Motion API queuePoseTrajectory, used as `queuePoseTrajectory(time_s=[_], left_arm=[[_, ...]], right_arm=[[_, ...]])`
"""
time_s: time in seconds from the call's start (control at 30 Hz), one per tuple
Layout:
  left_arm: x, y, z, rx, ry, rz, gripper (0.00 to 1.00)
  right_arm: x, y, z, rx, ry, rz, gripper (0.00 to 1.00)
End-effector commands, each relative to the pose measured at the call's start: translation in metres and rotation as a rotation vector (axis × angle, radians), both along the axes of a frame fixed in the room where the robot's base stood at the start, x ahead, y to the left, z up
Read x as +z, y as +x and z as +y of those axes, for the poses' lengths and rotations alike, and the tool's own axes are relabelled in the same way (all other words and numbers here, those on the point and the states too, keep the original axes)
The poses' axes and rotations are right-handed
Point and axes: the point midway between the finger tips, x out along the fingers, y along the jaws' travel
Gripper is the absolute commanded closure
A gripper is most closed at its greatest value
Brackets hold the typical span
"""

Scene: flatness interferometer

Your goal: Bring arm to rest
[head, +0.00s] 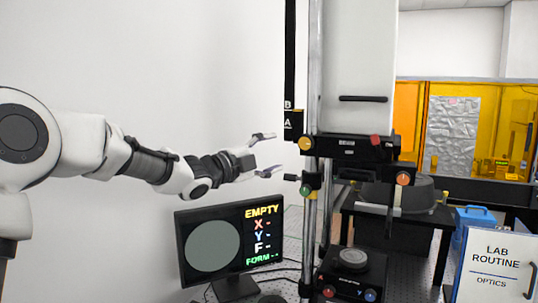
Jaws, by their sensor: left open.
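My left arm comes in from the left, stretched out to the right at mid height. My left gripper (265,153) is open and empty, its two fingers pointing right toward the interferometer's column. The interferometer (357,60) is a tall white body on metal posts with a black carriage (350,148), coloured knobs and a lower stage (352,275) with a round dark piece on it. The fingertips appear close to the yellow knob (306,143) and green knob (305,190); I cannot tell the exact gap. My right gripper is not in view.
A monitor (182,250) below my left gripper reads EMPTY beside a grey disc. A dark table (440,217), a blue case (475,222) and a "LAB ROUTINE OPTICS" sign (496,254) stand at the right. Orange panels (407,120) are behind. Open space lies above my left arm.

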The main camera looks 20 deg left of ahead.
Motion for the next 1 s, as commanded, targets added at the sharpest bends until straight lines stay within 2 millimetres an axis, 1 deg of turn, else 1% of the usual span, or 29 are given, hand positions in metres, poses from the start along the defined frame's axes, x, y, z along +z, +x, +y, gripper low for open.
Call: queuePoseTrajectory(time_s=[0.1,0.5,0.57,0.63,0.67,0.77,0.8,0.87,0.9,0.97,1.0], left_arm=[[-0.001,-0.007,0.002,-0.001,0.000,0.001,0.32],[-0.001,-0.007,0.002,0.000,0.000,0.001,0.32],[-0.007,-0.006,0.001,-0.001,-0.005,0.011,0.32],[-0.026,-0.003,-0.002,-0.001,-0.029,0.047,0.32],[-0.041,-0.001,-0.004,0.001,-0.044,0.074,0.32],[-0.111,0.004,-0.013,0.010,-0.133,0.210,0.32],[-0.147,0.004,-0.018,0.021,-0.178,0.280,0.32],[-0.203,0.001,-0.025,0.043,-0.251,0.390,0.32],[-0.240,-0.003,-0.029,0.063,-0.299,0.464,0.32],[-0.294,-0.013,-0.035,0.099,-0.368,0.573,0.32],[-0.330,-0.022,-0.038,0.128,-0.415,0.646,0.32]], right_arm=[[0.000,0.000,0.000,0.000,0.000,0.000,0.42],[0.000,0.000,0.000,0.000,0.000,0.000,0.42],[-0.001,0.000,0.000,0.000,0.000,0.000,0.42],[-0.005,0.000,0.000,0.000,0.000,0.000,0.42],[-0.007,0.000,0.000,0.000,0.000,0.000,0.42],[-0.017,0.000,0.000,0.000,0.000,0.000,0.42],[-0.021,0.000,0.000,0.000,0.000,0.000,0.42],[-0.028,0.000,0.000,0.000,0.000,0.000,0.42],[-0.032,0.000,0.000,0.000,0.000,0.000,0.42],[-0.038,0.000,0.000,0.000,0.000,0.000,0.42],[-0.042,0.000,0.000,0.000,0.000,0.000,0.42]])
